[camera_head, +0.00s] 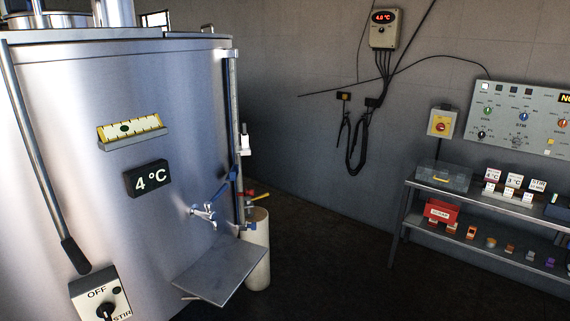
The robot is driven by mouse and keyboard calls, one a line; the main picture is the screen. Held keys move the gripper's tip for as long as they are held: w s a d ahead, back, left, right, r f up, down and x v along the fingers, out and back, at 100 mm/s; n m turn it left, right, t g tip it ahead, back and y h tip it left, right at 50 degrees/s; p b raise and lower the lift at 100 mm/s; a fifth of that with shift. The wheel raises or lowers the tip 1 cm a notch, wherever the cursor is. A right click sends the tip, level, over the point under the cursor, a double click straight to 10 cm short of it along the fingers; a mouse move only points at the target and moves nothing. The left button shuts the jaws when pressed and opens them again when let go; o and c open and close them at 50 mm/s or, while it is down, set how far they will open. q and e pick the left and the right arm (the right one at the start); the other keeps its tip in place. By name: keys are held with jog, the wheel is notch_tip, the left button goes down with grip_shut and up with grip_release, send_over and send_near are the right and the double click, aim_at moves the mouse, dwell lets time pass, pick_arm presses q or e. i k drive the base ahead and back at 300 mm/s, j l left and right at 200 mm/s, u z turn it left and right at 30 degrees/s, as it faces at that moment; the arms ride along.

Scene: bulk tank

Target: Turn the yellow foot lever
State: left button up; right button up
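A large steel tank (75,150) fills the left half of the head view. A small yellow bar (262,196) with a red part beside it shows just past the tank's right edge, above a pale cylinder (258,255). I cannot tell whether this bar is the yellow foot lever. The tank's feet are out of the frame or hidden. A yellow-edged level gauge (130,130) with a dark round mark near its middle sits on the tank's front. Neither of my grippers is in view.
A tap (205,211) and a tilted steel plate (218,272) stick out from the tank. An OFF/STIR switch box (101,301) is at lower left. A shelf rack (480,202) with boxes stands at right. The dark floor (330,270) between is clear.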

aim_at(262, 196)
jog(key=i+l+z, duration=0.3)
jog(key=i, duration=0.7)
jog(key=i+z, duration=0.25)
jog(key=i, duration=0.7)
jog(key=i+l+u, duration=0.1)
jog(key=i+u, duration=0.35)
jog(key=i+l+u, duration=0.4)
jog(key=i, duration=0.25)
jog(key=i+l+u, duration=0.45)
jog(key=i, duration=0.05)
